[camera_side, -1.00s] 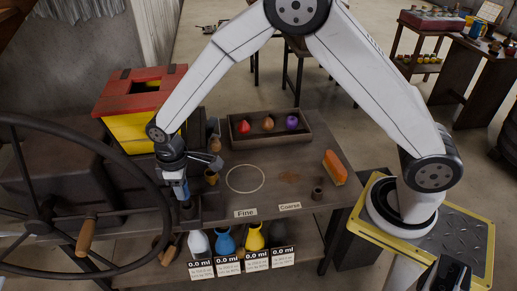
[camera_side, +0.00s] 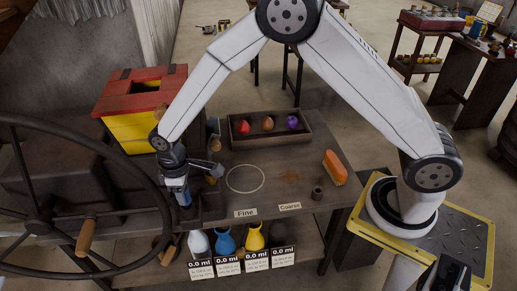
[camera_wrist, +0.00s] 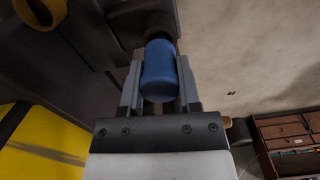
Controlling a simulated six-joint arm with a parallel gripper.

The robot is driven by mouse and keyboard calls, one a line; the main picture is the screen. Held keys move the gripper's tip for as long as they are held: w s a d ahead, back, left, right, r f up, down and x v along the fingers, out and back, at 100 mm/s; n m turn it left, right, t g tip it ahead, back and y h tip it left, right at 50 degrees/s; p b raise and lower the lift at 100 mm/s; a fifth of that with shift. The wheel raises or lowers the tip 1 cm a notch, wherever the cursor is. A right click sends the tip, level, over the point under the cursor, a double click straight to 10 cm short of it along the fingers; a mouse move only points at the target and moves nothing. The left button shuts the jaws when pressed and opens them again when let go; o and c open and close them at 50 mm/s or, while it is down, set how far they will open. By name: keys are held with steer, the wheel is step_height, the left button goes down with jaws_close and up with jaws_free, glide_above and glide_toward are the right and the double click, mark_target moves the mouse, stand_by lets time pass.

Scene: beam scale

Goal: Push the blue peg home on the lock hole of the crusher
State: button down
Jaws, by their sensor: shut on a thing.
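My gripper (camera_side: 181,192) is shut on the blue peg (camera_wrist: 159,72), which lies between both fingers in the wrist view. The peg's far end meets a dark round collar (camera_wrist: 158,22) on the dark machine body. I cannot tell how deep the peg sits, and the lock hole itself is hidden. In the side view only a small blue bit of the peg (camera_side: 184,198) shows at the fingers, beside the dark crusher (camera_side: 45,165) with its large handwheel (camera_side: 18,122).
A red and yellow hopper box (camera_side: 128,128) stands behind the gripper. A wooden tray (camera_side: 238,139) with several coloured pieces, an orange brush (camera_side: 334,168) and a small dark cup (camera_side: 317,193) are on the bench.

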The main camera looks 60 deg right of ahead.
steer(key=shift+f, duration=0.8)
steer(key=shift+c, duration=1.1)
jaws_free()
steer(key=shift+r, duration=0.1)
steer(key=shift+r, duration=3.8)
